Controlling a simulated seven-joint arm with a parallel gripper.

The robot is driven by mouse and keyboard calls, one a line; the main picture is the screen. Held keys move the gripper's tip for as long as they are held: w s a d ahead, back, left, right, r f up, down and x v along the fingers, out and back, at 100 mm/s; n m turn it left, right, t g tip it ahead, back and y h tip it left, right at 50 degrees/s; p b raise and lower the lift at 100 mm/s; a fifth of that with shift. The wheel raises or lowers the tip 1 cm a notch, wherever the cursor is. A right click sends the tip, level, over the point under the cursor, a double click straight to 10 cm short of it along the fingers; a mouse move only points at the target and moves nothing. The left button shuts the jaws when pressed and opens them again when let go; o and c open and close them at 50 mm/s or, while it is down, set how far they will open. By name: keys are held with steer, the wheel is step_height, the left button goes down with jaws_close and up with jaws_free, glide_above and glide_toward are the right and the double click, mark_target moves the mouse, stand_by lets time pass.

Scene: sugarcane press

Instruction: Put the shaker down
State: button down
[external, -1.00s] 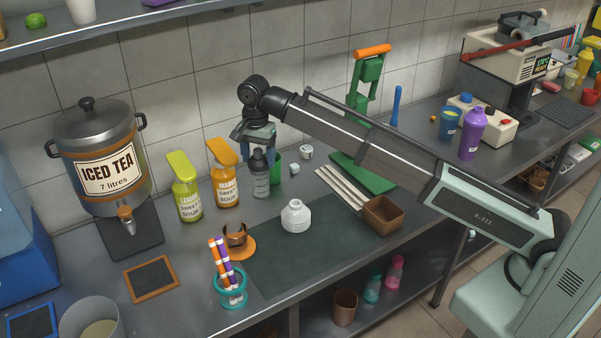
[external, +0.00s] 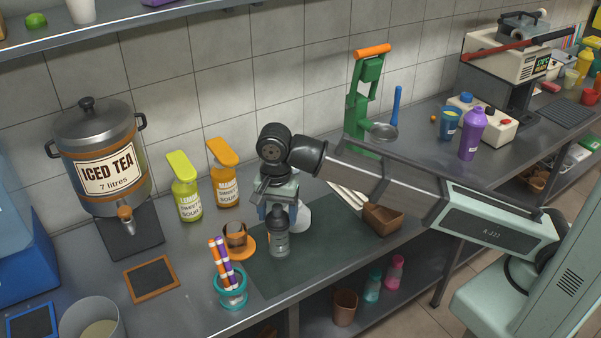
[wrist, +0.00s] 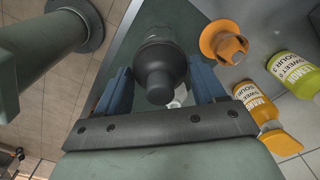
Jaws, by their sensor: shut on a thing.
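The shaker (external: 279,240) is a grey, see-through bottle with a dark cap. My gripper (external: 277,211) is shut on its upper part and holds it upright over the dark green mat (external: 334,245). I cannot tell whether its base touches the mat. In the wrist view the shaker (wrist: 159,67) sits between the two blue fingers of my gripper (wrist: 160,88), its dark cap toward the camera. A white round jar (external: 302,216) stands just behind and right of the shaker, partly hidden by my gripper.
A teal holder with striped straws (external: 232,291) stands at the front left. Two syrup bottles, green-capped (external: 186,190) and orange-capped (external: 224,178), stand behind. A brown box (external: 383,218) is at right. The mat's front is clear.

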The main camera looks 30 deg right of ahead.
mark_target(277, 206)
steer(key=shift+f, duration=4.55)
steer(key=shift+c, duration=0.5)
jaws_free()
step_height(277, 206, up, 12)
steer(key=shift+r, duration=0.15)
